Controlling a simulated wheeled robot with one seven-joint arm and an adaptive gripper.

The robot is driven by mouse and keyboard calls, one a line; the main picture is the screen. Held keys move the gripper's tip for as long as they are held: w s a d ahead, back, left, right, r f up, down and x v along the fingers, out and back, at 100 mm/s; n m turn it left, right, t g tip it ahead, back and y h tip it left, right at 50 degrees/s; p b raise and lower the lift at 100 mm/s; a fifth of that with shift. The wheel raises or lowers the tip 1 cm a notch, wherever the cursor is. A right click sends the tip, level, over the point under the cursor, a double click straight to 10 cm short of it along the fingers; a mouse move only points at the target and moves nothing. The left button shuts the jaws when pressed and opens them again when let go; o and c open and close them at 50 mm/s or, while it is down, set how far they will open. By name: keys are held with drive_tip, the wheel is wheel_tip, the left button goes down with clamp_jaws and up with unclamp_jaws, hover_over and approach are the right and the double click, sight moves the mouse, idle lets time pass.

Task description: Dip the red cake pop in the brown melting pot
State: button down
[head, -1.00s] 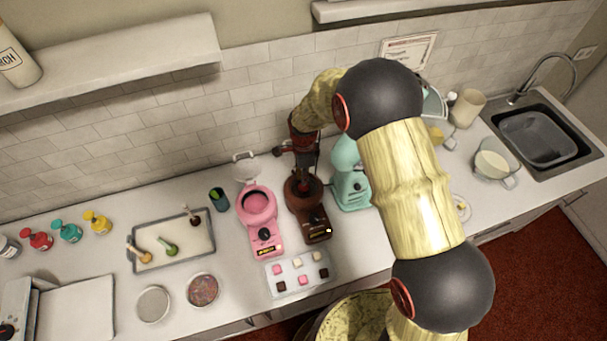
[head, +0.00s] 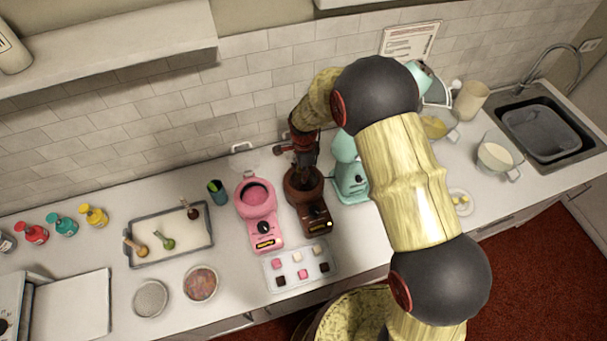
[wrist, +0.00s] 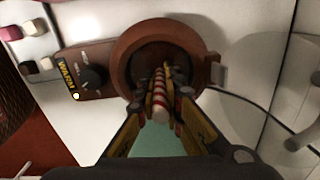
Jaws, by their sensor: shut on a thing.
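The brown melting pot (head: 317,219) stands on the counter between the pink pot and the mint mixer. My gripper (head: 303,175) points down over its bowl. In the wrist view, my gripper (wrist: 161,92) is shut on a red-and-cream striped stick (wrist: 160,108), with its fingertips over the bowl of the brown pot (wrist: 124,52). The stick's far end points into the bowl. The red cake pop's ball cannot be made out; it is hidden by the fingers and the dark bowl.
The pink melting pot (head: 256,203) is close at left, the mint mixer (head: 350,184) close at right. A tray (head: 141,262) with several cake pops lies left. A palette of coloured squares (head: 279,285) lies in front. A cable (wrist: 250,100) runs beside the brown pot.

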drive_tip(key=shift+f, duration=0.2)
drive_tip(key=shift+f+b, duration=0.45)
drive_tip(key=shift+b, duration=0.05)
drive_tip(key=shift+r, duration=0.25)
idle(0.7)
drive_tip(key=shift+r+p, duration=1.55)
drive_tip(key=shift+r, duration=1.4)
